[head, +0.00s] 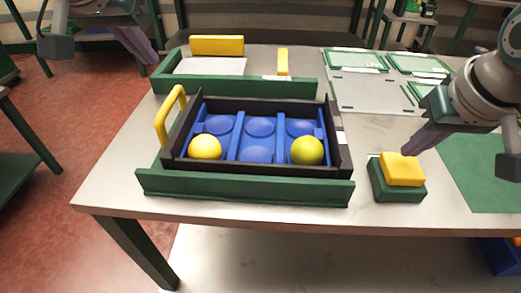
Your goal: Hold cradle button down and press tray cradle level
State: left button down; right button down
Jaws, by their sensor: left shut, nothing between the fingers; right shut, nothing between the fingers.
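The yellow cradle button (402,171) sits on a green base (398,193) at the right front of the table. My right gripper (408,150) is shut, its fingertips at the button's far top edge; I cannot tell whether they press it. The black tray cradle (262,171) stands behind a green front rail (245,188). It holds a blue tray (236,140) with several round cups, a yellow ball (205,147) at front left and a yellow-green ball (307,151) at front right. Whether the cradle is level is unclear. My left gripper (151,57) is shut and empty, at the upper left, away from the cradle.
A yellow handle (169,116) rises at the cradle's left side. Behind is a green-edged bay (235,86) with a yellow block (217,46) and an upright yellow piece (283,62). Green-framed panels (355,61) and a green mat (485,165) lie to the right.

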jog(key=shift+r, duration=2.65)
